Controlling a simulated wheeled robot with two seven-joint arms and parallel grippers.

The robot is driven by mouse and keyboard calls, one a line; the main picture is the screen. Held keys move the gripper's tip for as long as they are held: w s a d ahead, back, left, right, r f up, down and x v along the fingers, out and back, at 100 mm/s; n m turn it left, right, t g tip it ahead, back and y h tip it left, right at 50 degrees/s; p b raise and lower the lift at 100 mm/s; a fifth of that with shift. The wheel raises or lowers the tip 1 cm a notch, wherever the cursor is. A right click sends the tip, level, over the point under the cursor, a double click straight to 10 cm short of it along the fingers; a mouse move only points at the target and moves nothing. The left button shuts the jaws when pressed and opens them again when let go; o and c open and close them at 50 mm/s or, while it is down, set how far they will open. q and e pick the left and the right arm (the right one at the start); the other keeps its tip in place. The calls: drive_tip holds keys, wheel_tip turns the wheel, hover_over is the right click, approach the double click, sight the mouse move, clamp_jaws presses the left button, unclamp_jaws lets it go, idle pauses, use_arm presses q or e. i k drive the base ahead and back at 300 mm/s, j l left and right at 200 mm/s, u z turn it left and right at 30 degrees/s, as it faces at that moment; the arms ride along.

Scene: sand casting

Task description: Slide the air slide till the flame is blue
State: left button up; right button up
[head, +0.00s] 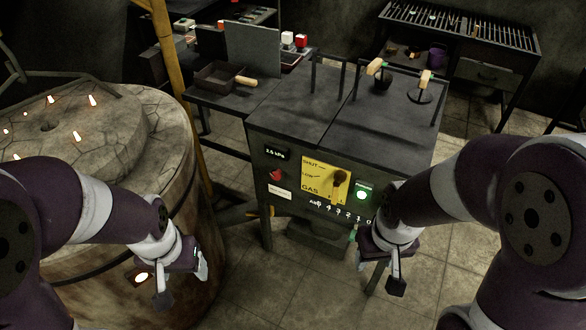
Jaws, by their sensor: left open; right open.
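The control panel on the black bench has an AIR scale (340,212) numbered 4 to 0 along its lower edge. My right gripper (385,268) is open in front of the panel's lower right corner and partly hides that area. Small orange flames (77,136) show on top of the round furnace (178,150) at the left. An orange-white glow (141,278) shows low on its side. My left gripper (184,284) is open and empty before the furnace.
The panel also has a yellow GAS plate (320,181) with a dark lever (338,184), a red knob (276,174), a lit green lamp (362,195) and a pressure display (275,153). A pan (218,78) sits on the side table. Tiled floor (295,285) is clear between my grippers.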

sight(350, 238)
drive_tip(key=z, duration=0.75)
drive_tip(key=u, duration=1.7)
drive_tip(key=z, duration=1.5)
